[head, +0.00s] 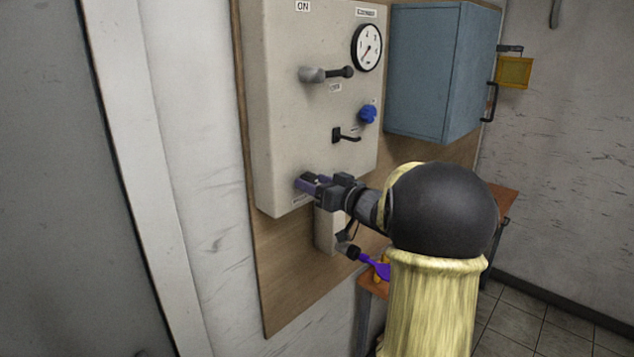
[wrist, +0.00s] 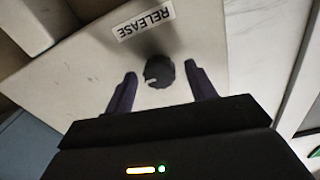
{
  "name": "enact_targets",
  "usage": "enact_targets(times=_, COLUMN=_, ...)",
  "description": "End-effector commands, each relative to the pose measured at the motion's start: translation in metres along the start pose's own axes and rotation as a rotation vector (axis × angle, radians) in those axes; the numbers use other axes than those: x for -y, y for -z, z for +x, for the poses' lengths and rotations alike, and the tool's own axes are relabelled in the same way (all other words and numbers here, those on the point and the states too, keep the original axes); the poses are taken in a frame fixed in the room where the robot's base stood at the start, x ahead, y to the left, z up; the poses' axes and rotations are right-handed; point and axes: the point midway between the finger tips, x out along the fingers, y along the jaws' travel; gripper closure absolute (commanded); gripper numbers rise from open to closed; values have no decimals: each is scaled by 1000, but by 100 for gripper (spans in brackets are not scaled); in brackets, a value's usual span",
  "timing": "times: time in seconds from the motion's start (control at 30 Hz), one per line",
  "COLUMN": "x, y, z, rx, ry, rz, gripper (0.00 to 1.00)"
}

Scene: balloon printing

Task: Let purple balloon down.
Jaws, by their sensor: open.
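The purple balloon (head: 379,268) hangs limp-looking below the panel, partly hidden by my arm in the head view. Its neck is at a dark nozzle (head: 350,252) under the control panel (head: 290,110). A black release knob (wrist: 158,71) sits beside a RELEASE label (wrist: 146,23) in the wrist view. My gripper (wrist: 160,88) is open, with one finger on each side of the knob. I cannot tell whether the fingers touch it. In the head view my gripper (head: 307,184) is at the panel's lower part and hides the knob.
Above are a gauge (head: 367,47), a grey lever (head: 326,73), a blue knob (head: 367,114) and a black lever (head: 346,135). A blue cabinet (head: 425,75) hangs to the right. An orange-brown table (head: 503,200) stands behind my arm.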

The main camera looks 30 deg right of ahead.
Motion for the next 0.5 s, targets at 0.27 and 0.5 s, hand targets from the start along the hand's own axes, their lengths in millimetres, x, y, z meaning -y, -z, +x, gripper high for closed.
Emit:
enact_targets(times=0.27, x=0, y=0, z=0, rx=0, ry=0, rz=0, gripper=89)
enact_targets(times=0.5, x=0, y=-1, z=-1, rx=0, ry=-1, rz=-11, gripper=89)
